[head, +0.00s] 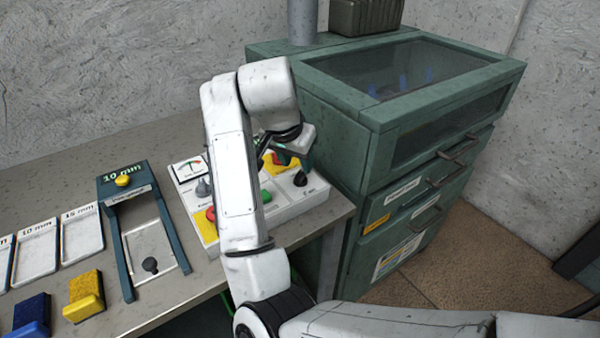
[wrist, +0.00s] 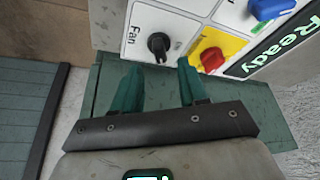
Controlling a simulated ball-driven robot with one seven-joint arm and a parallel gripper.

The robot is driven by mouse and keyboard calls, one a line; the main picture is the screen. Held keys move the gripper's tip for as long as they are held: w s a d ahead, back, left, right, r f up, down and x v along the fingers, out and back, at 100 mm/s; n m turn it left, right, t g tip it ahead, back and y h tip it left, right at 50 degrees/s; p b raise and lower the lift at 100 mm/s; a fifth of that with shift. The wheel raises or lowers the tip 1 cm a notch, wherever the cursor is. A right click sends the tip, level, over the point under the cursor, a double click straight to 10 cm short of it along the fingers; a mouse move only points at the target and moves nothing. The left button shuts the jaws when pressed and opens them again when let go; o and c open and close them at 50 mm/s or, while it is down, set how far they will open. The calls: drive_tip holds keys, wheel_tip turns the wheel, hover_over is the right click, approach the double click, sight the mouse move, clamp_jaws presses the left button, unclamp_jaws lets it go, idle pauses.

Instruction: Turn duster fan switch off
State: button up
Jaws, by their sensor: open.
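The fan switch (wrist: 159,45) is a black rotary knob beside the printed word "Fan" on the white control panel (wrist: 143,16). In the head view the black fan knob (head: 300,179) sits at the right front corner of the panel (head: 288,208). My gripper (wrist: 158,70) has two green fingers spread apart with nothing between them. The knob is just beyond the fingertips, roughly centred between them; I cannot tell whether they touch it. In the head view my gripper (head: 291,158) is over the panel's right end, partly hidden by my arm.
A red knob on a yellow square (wrist: 212,59) and a blue knob (wrist: 270,8) are close to the fan switch. A green cabinet with a glass lid (head: 430,75) stands right of the panel. Trays, a dark frame (head: 112,240) and a yellow sponge (head: 84,295) occupy the bench's left.

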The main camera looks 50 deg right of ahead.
sight(300, 172)
drive_tip(key=shift+x, duration=2.2)
clamp_jaws()
